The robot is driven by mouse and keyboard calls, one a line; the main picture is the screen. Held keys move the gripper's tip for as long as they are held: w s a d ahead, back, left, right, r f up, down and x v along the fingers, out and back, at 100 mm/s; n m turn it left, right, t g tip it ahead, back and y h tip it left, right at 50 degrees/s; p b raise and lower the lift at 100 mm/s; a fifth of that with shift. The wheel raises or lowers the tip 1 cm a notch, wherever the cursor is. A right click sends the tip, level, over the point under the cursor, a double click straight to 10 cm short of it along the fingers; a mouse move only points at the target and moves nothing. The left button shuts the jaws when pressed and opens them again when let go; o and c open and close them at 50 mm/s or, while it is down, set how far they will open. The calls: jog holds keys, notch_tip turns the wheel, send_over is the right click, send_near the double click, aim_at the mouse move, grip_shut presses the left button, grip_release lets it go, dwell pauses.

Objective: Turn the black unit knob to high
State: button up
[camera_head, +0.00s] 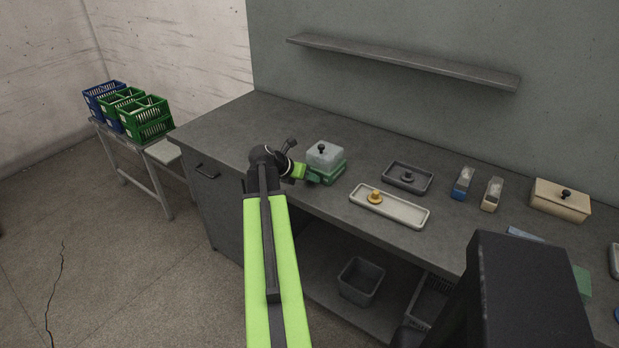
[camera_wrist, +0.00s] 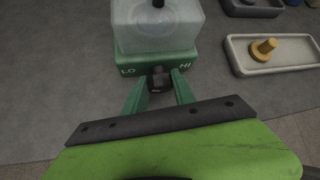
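A green unit (camera_head: 335,175) with a clear cover (camera_head: 325,154) stands on the bench. In the wrist view its front face (camera_wrist: 131,64) carries the labels LO on the left and HI on the right. The black unit knob (camera_wrist: 158,76) is on that front, between the labels; its exact pointing direction is too small to tell. My gripper (camera_wrist: 159,78) has its two green fingers apart, one on each side of the knob, with a small gap showing. In the head view my gripper (camera_head: 312,178) is at the unit's front and hides the knob.
A pale tray (camera_head: 405,216) with a yellow knobbed piece (camera_head: 375,196) lies to the right. Behind it is a dark tray (camera_head: 420,170). A shelf (camera_head: 400,62) runs along the wall above.

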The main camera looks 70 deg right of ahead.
jog(key=shift+s, duration=0.1)
grip_shut()
jog(key=shift+s+a+r+m+t+p, duration=0.1)
jog(key=shift+s+a+m+t+p, duration=0.35)
jog(key=shift+t, duration=0.35)
jog(key=shift+d+m+t+h, duration=0.2)
jog(key=shift+m+t+h, duration=0.1)
jog(key=shift+t, duration=0.1)
jog(key=shift+w+d+m+t, duration=0.1)
jog(key=shift+m+t, duration=0.15)
jog(key=shift+t, duration=0.35)
jog(key=o, duration=0.7)
grip_release()
jog(key=shift+o, duration=0.2)
jog(key=shift+w, duration=0.1)
